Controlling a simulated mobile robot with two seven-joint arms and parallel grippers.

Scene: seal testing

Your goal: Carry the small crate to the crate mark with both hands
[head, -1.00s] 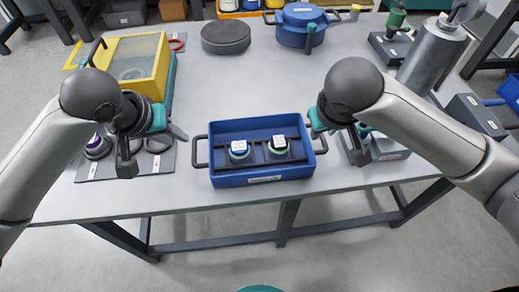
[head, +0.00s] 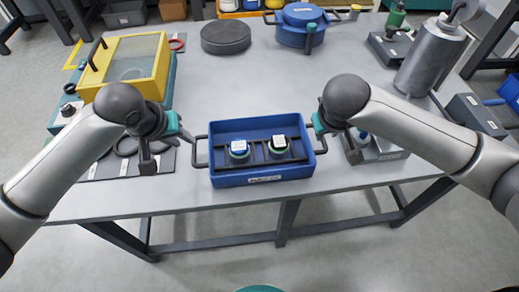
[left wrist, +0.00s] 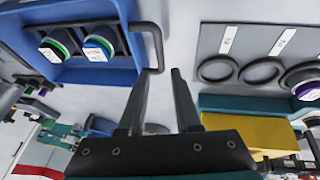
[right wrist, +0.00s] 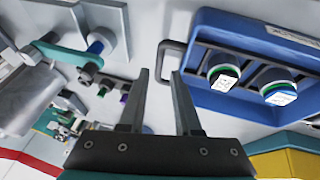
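The small blue crate (head: 262,180) stands on the table's front part, with a dark handle at each end. It holds two white-capped jars (head: 239,149) in a dark rack. My left gripper (head: 190,138) is open beside the left handle (head: 200,151); in the left wrist view that handle (left wrist: 158,48) lies just beyond the fingertips. My right gripper (right wrist: 159,74) is open at the right handle (head: 322,144); in the right wrist view the handle (right wrist: 163,62) appears between or just beyond the fingertips. I cannot make out a crate mark for certain.
A yellow-framed box (head: 150,65) stands at the left, behind a grey mat (head: 105,168) with rings. A dark round disc (head: 226,37) and blue pot (head: 300,25) are at the back. A metal cylinder (head: 432,55) stands right. The table behind the crate is clear.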

